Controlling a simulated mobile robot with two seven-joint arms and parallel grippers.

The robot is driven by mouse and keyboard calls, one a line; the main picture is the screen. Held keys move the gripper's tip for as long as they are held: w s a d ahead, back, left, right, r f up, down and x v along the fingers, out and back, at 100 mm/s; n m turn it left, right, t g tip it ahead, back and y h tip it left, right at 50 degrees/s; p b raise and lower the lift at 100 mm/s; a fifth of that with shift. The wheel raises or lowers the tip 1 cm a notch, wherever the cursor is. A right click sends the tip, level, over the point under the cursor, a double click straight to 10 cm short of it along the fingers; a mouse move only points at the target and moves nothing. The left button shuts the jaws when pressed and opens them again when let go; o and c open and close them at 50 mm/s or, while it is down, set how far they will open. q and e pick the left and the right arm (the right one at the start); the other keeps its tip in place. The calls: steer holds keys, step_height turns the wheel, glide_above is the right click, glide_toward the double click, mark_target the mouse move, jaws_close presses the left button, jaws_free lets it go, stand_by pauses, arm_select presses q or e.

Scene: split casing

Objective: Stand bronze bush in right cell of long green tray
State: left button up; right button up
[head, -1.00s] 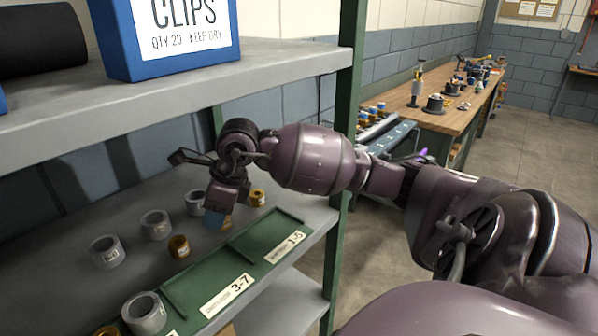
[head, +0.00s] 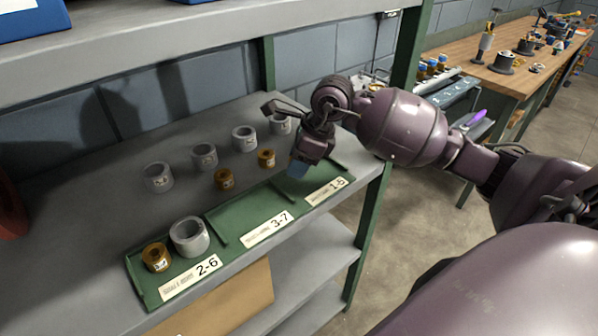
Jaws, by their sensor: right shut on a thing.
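The long green tray (head: 232,238) lies along the front of the shelf, with low dividers and labels 2-6, 3-7 and 1-5. Its left cell holds a bronze bush (head: 155,257) and a large grey ring (head: 189,237). The middle cell is bare, and the visible part of the right cell (head: 318,183) is bare. My left gripper is not in view.
Two bronze bushes (head: 224,179) (head: 266,158) and several grey rings (head: 158,177) stand on the shelf behind the tray. The upper shelf (head: 200,40) overhangs, and a green post (head: 372,215) stands right of the tray.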

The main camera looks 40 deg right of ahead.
mark_target(298, 183)
step_height(298, 183, down, 3)
steer(key=shift+f, duration=0.1)
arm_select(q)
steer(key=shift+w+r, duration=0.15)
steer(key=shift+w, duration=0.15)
arm_select(e)
steer(key=shift+f, duration=0.15)
steer(key=shift+f, duration=0.1)
steer(key=o, duration=1.1)
steer(key=shift+o, duration=0.2)
